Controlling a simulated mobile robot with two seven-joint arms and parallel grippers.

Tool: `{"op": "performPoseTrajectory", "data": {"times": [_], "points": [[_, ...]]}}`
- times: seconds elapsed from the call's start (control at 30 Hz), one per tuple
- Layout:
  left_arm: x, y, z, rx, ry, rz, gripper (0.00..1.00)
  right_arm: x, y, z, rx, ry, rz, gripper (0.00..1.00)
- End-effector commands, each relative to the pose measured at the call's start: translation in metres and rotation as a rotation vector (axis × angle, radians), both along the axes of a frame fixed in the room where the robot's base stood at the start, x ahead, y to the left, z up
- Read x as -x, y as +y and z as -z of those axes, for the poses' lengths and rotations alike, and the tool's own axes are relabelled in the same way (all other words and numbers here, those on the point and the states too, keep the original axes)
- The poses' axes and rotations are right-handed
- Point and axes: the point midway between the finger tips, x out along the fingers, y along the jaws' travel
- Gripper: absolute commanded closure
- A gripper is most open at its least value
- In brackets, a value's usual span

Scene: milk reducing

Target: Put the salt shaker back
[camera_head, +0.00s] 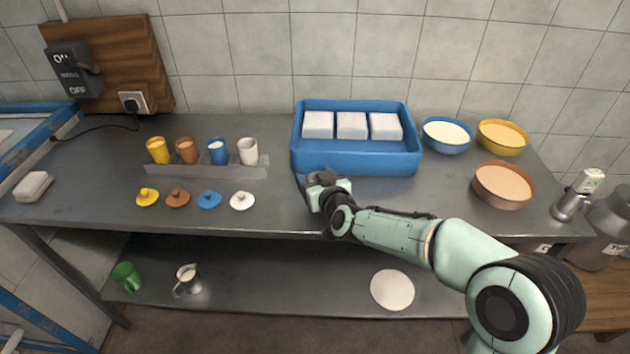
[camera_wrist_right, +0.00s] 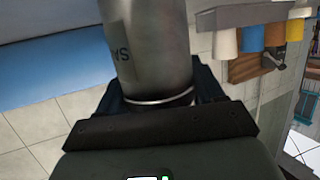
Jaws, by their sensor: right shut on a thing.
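The salt shaker (camera_wrist_right: 150,45) is a metal cylinder with dark letters "SA" on its side. It fills the upper middle of the right wrist view, between the fingers of my right gripper (camera_wrist_right: 155,100), which is shut on it. In the head view my right gripper (camera_head: 318,185) is over the front part of the metal table, just in front of the blue tray, and mostly hides the shaker. My left gripper is not in view.
A blue tray (camera_head: 355,162) with white blocks stands at the back. Blue (camera_head: 447,147), yellow (camera_head: 502,150) and brown (camera_head: 503,200) bowls are right of it. A cup rack (camera_head: 205,171) and several lids are left. A metal container (camera_head: 568,207) stands at the right edge.

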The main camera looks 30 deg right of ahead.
Motion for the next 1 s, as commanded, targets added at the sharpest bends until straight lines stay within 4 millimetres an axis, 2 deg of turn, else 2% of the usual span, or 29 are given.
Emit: {"op": "performPoseTrajectory", "data": {"times": [0.3, 0.33, 0.4, 0.8, 1.0], "points": [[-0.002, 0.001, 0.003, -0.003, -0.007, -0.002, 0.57, 0.000, 0.000, 0.002, 0.000, -0.003, 0.000, 0.72], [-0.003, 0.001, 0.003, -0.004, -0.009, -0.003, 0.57, 0.000, 0.000, 0.003, 0.000, 0.000, 0.000, 0.30], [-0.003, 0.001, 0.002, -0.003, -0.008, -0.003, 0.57, 0.000, 0.000, 0.002, 0.000, 0.000, 0.000, 0.07], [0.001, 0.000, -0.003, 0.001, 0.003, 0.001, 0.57, 0.002, 0.000, -0.004, 0.000, -0.001, 0.000, 0.07], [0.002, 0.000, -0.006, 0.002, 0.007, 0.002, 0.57, 0.036, 0.006, -0.015, -0.001, -0.002, -0.001, 0.07]]}}
